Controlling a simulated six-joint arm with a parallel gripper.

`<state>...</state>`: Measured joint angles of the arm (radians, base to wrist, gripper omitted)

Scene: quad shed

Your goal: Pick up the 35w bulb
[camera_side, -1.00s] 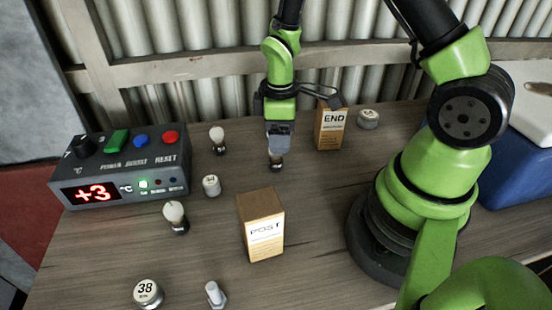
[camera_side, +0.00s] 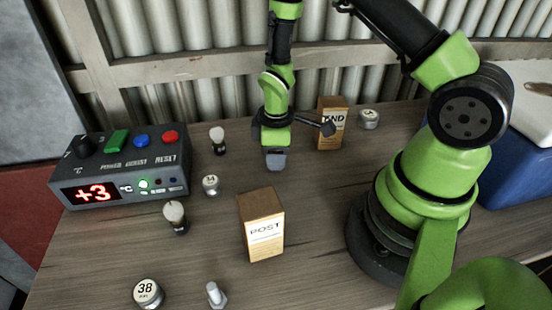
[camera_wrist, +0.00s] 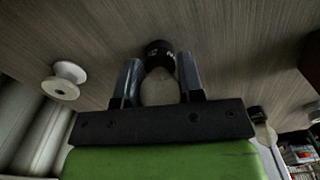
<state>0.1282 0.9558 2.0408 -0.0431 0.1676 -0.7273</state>
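My gripper (camera_side: 276,160) points down at the table between the POST box and the END box. In the wrist view my gripper's two fingers (camera_wrist: 158,82) stand on either side of a bulb (camera_wrist: 157,92) with a glass body and a black base. They are spread apart; any gap to the bulb is very small. This bulb is hidden behind my gripper in the side view. Two other bulbs stand on the table, one at the back (camera_side: 217,138) and one nearer the front (camera_side: 175,214). One more bulb (camera_wrist: 263,130) shows at right in the wrist view. I cannot read any wattage.
The POST box (camera_side: 262,225) stands in front of my gripper, the END box (camera_side: 330,125) behind right. A control box (camera_side: 120,170) reads +3 at left. Round weights (camera_side: 211,185) (camera_side: 148,293) (camera_side: 368,118) and a bolt (camera_side: 216,295) lie about. A spool-like white piece (camera_wrist: 64,80) shows in the wrist view.

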